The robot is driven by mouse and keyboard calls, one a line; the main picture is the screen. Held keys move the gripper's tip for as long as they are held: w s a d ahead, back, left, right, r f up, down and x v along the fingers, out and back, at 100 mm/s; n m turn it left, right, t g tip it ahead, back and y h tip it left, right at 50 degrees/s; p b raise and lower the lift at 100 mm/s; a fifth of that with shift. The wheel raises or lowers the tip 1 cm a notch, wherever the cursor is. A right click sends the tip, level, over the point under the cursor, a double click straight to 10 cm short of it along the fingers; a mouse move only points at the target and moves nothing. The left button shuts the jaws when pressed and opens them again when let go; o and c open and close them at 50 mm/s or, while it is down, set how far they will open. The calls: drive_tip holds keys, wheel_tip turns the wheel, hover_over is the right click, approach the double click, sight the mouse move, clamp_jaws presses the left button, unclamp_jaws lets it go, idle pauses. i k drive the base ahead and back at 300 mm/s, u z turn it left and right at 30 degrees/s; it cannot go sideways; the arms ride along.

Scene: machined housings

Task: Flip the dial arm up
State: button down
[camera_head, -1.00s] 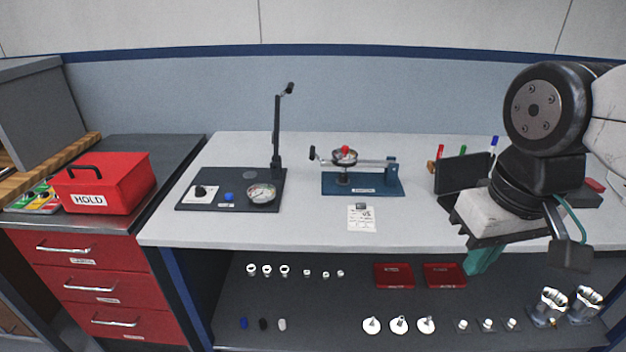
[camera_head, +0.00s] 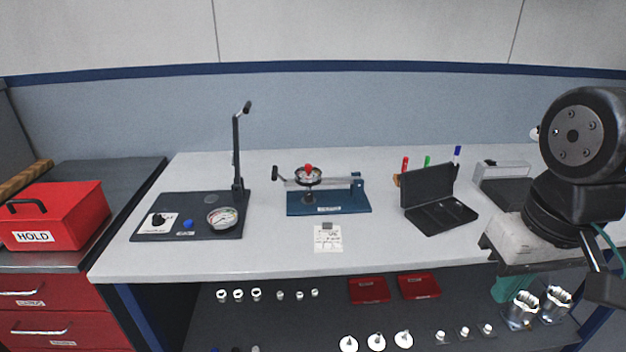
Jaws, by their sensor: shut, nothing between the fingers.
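The dial arm (camera_head: 335,182) is a light bar lying roughly level across a blue base (camera_head: 328,204) in the middle of the bench. It carries a round dial with a red knob (camera_head: 308,168). A post (camera_head: 357,188) stands at its right end, and a black-tipped handle (camera_head: 247,173) sticks out at its left end. My gripper (camera_head: 604,288) is at the right edge of the picture, in front of the bench and well apart from the dial arm. It is shut and empty, and partly cut off by the picture edge.
Left of the blue base, a dark plate (camera_head: 160,205) carries an upright lever (camera_head: 237,150), a gauge and knobs. A paper tag (camera_head: 328,240) lies in front. An open black case (camera_head: 440,215), pens and a grey block (camera_head: 505,180) stand right. The front bench strip is mostly clear.

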sight(315, 179)
drive_tip(key=z, duration=0.2)
drive_tip(key=i, duration=0.9)
drive_tip(key=u, duration=0.1)
